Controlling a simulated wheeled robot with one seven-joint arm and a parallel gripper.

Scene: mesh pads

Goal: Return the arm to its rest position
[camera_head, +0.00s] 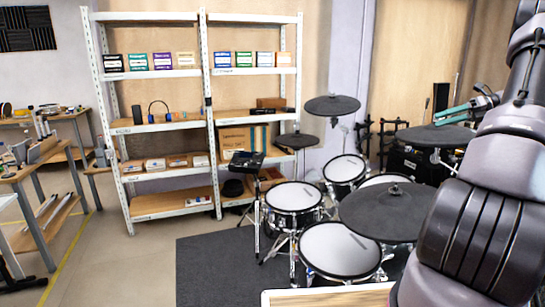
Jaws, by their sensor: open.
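My arm rises along the right edge of the head view, large and close, with dark and grey links. My gripper (438,118) shows beyond the forearm at the upper right. Its two teal fingers point left and are a little apart, so it is open. Nothing shows between the fingers. It appears in front of the drum kit's right side, over a dark cymbal pad. Part of the wrist is hidden behind the nearer arm links.
A drum kit with white mesh pads (340,250) stands on a dark mat (205,265). A white shelf unit (212,130) holding boxes stands behind. Workbenches (30,165) are at left. A light wooden edge (330,298) is at the bottom.

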